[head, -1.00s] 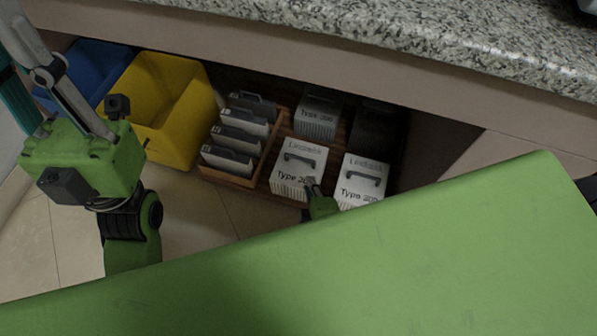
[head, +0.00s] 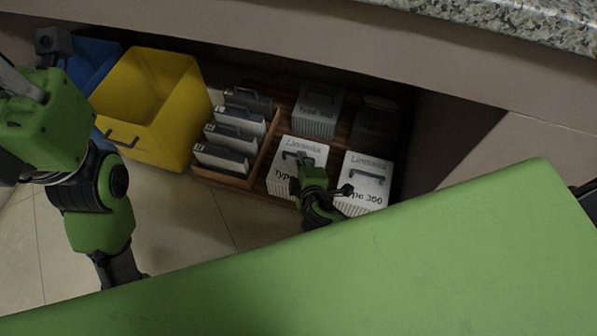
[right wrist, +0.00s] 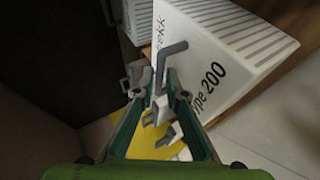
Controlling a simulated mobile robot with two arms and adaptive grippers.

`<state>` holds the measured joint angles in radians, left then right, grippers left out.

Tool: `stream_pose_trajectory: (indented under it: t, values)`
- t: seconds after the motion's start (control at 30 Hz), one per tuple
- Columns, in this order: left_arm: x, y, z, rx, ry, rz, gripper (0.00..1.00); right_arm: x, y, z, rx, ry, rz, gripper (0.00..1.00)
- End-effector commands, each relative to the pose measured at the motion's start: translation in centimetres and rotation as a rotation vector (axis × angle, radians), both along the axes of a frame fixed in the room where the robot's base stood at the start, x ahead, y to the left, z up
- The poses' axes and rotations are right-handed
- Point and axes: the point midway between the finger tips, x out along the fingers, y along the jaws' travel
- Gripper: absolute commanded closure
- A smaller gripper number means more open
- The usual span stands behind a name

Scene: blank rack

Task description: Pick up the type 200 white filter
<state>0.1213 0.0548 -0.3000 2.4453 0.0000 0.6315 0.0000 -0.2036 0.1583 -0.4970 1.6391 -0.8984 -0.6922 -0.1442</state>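The white type 200 filter (head: 284,183) stands at the front of the rack, left of a similar type 300 filter. In the right wrist view the same filter (right wrist: 235,60) shows its "Type 200" print and slots, with its grey handle (right wrist: 174,50) toward my fingers. My right gripper (head: 303,162) is over the filter's front near the handle. In the right wrist view its fingers (right wrist: 158,88) look apart, one on each side of the handle; contact cannot be made out. My left arm comes in from the left, its gripper out of view.
The white type 300 filter (head: 366,182) stands close on the right. A grey type 300 filter (head: 316,112) and a dark one (head: 376,125) stand behind. A wooden tray (head: 222,178) with several grey filters, then a yellow bin (head: 160,100), are left. The counter overhangs above.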

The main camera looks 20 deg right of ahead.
Motion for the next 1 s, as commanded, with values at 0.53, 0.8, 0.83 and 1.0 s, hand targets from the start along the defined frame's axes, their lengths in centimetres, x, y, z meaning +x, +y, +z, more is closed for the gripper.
stream_pose_trajectory:
  t: [0.53, 0.8, 0.83, 1.0]
  values:
    - [-0.9, -0.2, 0.7, 0.004, -0.051, 0.004, 0.85, 2.3, -0.2, -1.5, 0.000, 0.001, 0.000, 0.98]
    - [-0.9, -0.2, 0.7, 0.004, -0.052, 0.002, 0.85, 2.3, -0.2, -1.4, 0.001, 0.000, 0.000, 1.00]
    - [-0.9, -0.2, 0.7, 0.004, -0.052, 0.002, 0.85, 2.3, -0.2, -1.4, 0.001, 0.000, 0.000, 1.00]
    - [-0.9, -0.2, 0.9, 0.003, -0.054, 0.002, 0.85, 2.3, -0.2, -1.1, 0.001, 0.000, 0.000, 1.00]
